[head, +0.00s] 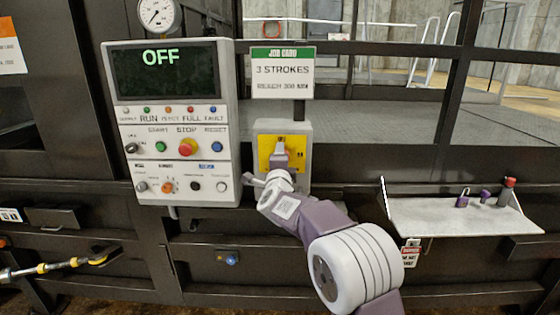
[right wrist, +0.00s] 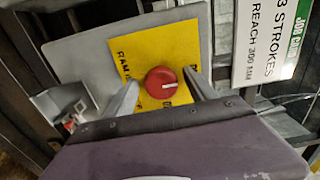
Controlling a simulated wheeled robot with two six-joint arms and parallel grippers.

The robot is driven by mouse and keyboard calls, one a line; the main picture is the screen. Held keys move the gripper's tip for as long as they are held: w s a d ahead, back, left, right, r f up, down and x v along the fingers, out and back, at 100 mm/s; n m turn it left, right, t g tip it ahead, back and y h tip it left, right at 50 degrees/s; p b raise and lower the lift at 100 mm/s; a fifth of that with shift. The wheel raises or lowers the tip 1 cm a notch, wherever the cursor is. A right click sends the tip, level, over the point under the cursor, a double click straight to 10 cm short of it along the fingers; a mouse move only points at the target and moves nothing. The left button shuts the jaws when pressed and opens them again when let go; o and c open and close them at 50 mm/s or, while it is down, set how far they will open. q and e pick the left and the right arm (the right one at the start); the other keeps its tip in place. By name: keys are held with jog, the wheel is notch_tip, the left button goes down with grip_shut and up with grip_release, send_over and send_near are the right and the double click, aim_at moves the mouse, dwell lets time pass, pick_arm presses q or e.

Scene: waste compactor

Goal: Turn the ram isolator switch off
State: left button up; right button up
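The ram isolator is a grey box (head: 300,181) with a yellow plate (head: 266,146) in the head view. In the right wrist view its round red knob (right wrist: 160,82) sits on the yellow plate (right wrist: 140,57), with a white mark pointing right in that picture. My right gripper (head: 281,150) is in front of the plate and hides most of the knob from the head. In the right wrist view my right gripper (right wrist: 162,78) is open, one finger on each side of the knob. Contact with the knob cannot be told. My left gripper is not in view.
A control panel (head: 220,133) with a display reading OFF stands left of the isolator. A job card (head: 282,73) hangs above it. A shelf (head: 440,217) with a padlock (head: 463,199) and small items is at the right. Dark railings run behind.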

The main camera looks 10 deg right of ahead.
jog(key=b+v, duration=0.3)
jog(key=v, duration=0.6)
